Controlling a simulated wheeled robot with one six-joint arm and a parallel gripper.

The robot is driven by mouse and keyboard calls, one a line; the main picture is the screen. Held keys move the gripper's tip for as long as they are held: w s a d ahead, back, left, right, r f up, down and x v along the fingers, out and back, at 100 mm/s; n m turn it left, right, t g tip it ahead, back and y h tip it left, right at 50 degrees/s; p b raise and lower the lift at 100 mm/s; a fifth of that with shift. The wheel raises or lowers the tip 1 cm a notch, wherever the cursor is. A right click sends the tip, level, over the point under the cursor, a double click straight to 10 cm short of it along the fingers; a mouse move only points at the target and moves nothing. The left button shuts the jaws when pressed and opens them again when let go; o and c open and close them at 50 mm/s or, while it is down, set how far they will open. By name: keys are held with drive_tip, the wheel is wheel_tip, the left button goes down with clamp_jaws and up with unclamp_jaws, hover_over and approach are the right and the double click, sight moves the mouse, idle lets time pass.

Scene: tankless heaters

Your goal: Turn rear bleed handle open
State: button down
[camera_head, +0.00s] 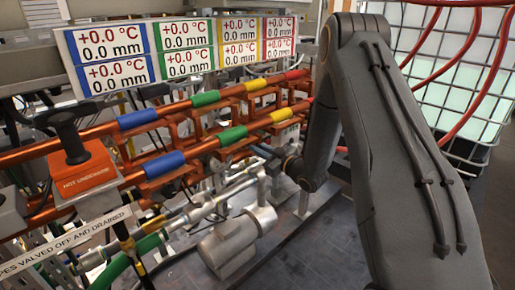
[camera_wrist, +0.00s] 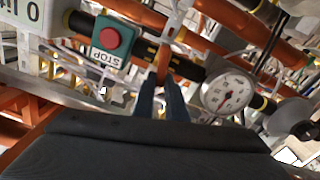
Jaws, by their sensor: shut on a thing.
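My gripper (camera_wrist: 163,84) shows in the wrist view as two dark blue-grey fingers pointing up the picture. They are closed on a narrow orange-brown handle (camera_wrist: 163,62), which looks like the rear bleed handle. The handle stands upright in the picture, in front of a black pipe section with yellow markings (camera_wrist: 178,66). How far it is turned I cannot tell. In the head view my arm reaches down to the pipes at the centre, and the fingers and handle are hidden there.
A red stop button (camera_wrist: 110,38) on a green box and a round dial gauge (camera_wrist: 228,92) flank the fingers closely. Copper pipes with coloured bands (camera_head: 165,163), a display panel (camera_head: 185,50), an orange box (camera_head: 84,175) and a silver cylinder (camera_head: 228,245) crowd the rack. A caged tank (camera_head: 460,75) stands right.

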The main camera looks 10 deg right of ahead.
drive_tip(key=n+b, duration=0.1)
drive_tip(key=n, duration=0.3)
drive_tip(key=a+f+n+b, duration=0.1)
drive_tip(key=n+b, duration=0.1)
drive_tip(key=n, duration=0.3)
drive_tip(key=f+n+b, duration=0.1)
drive_tip(key=n, duration=0.3)
drive_tip(key=shift+s+a+n+b, duration=0.25)
drive_tip(key=shift+s+n+b, duration=0.1)
drive_tip(key=shift+s+n, duration=0.05)
idle(0.3)
drive_tip(key=c, duration=1.8)
unclamp_jaws()
drive_tip(key=shift+s, duration=0.1)
